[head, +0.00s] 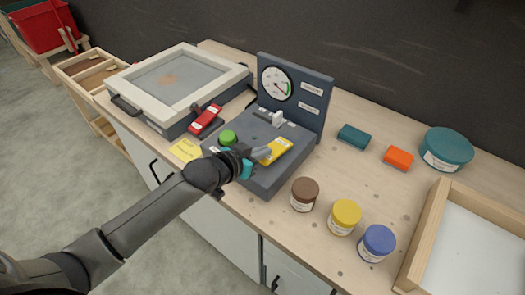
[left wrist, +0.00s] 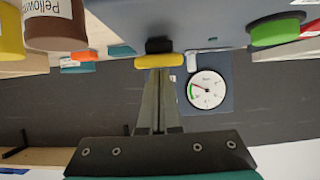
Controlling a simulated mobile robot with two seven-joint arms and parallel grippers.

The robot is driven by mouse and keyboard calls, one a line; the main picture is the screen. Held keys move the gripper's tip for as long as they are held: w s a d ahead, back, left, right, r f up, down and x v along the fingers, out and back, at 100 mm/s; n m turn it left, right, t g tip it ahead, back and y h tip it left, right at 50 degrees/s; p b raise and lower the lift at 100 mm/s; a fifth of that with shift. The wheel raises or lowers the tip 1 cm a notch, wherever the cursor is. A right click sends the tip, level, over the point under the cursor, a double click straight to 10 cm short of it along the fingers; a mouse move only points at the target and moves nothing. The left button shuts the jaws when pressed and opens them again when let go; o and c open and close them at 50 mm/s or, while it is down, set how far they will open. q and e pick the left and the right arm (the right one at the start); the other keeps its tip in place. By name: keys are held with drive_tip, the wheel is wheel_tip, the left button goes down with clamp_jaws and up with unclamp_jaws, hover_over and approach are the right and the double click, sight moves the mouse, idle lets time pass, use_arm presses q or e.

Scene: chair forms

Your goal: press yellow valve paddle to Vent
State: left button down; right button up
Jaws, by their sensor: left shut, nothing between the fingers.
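The yellow valve paddle (head: 279,150) lies on top of the dark grey control box (head: 262,181), right of a green button (head: 228,137). It carries a white label too small to read. My left gripper (head: 263,153) is shut and empty, with its fingertips at the paddle's near left end. In the left wrist view, where the scene is upside down, the shut fingertips (left wrist: 160,72) meet the paddle's yellow edge (left wrist: 160,62) in the picture. I cannot tell whether they touch it. My right gripper is not in view.
A gauge (head: 277,83) stands on the box's back panel, with a pale lever (head: 278,118) below. A red handle (head: 206,119) and framed tray (head: 180,78) are left. Brown (head: 305,194), yellow (head: 345,216) and blue (head: 377,242) jars stand right on the wooden bench.

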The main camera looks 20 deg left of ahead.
use_arm(q)
drive_tip(key=shift+f, duration=0.1)
drive_tip(key=shift+s+f+t+b, duration=0.1)
drive_tip(key=shift+s+t+b, duration=0.05)
drive_tip(key=shift+t+b, duration=0.15)
drive_tip(key=shift+s+a+f+t, duration=0.15)
drive_tip(key=shift+f+t, duration=0.05)
drive_tip(key=shift+t, duration=0.2)
